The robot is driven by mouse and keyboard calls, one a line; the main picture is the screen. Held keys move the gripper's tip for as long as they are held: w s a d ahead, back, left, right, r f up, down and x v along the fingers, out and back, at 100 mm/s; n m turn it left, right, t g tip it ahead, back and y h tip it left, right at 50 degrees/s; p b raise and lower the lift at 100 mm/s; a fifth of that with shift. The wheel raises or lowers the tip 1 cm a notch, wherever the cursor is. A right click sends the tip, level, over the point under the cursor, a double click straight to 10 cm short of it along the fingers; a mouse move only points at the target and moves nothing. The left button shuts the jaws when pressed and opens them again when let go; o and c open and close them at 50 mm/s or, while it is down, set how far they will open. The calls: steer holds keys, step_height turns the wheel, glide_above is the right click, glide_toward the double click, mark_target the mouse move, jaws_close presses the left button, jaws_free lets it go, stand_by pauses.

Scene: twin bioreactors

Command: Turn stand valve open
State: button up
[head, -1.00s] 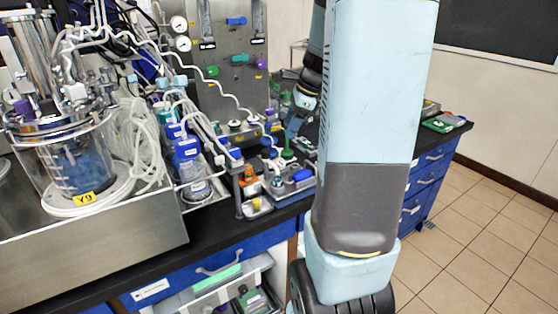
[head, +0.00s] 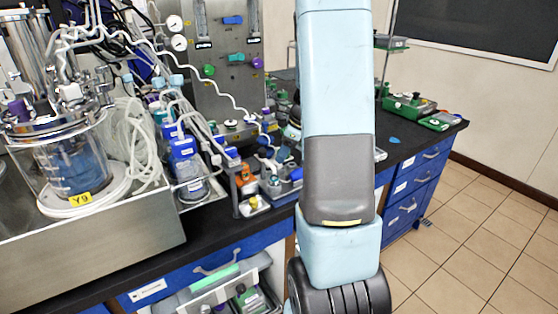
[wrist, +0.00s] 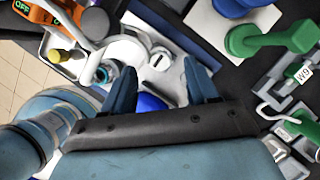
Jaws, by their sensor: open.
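My gripper (wrist: 159,66) is open in the wrist view, its two blue fingers apart. A white fitting with a slotted round top (wrist: 158,58) shows between and beyond the fingertips. A blue rounded part (wrist: 150,102) shows low between the fingers; I cannot tell whether they touch it. Which part is the stand valve is not clear. An orange handle marked OFF (wrist: 50,14) is at the upper left, and a green handle (wrist: 276,40) on a white block is at the right. In the head view, the orange part (head: 247,174) stands left of my arm, which hides my gripper.
A glass vessel marked Y9 (head: 72,165) with coiled tubing stands at the left. A steel panel with gauges and coloured knobs (head: 222,85) rises behind. Blue-capped bottles (head: 184,160) crowd the bench. Green items (head: 410,105) lie at the right, with some free dark benchtop (head: 410,133).

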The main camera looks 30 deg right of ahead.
mark_target(278, 164)
steer(key=shift+x, duration=2)
steer(key=c, duration=1.1)
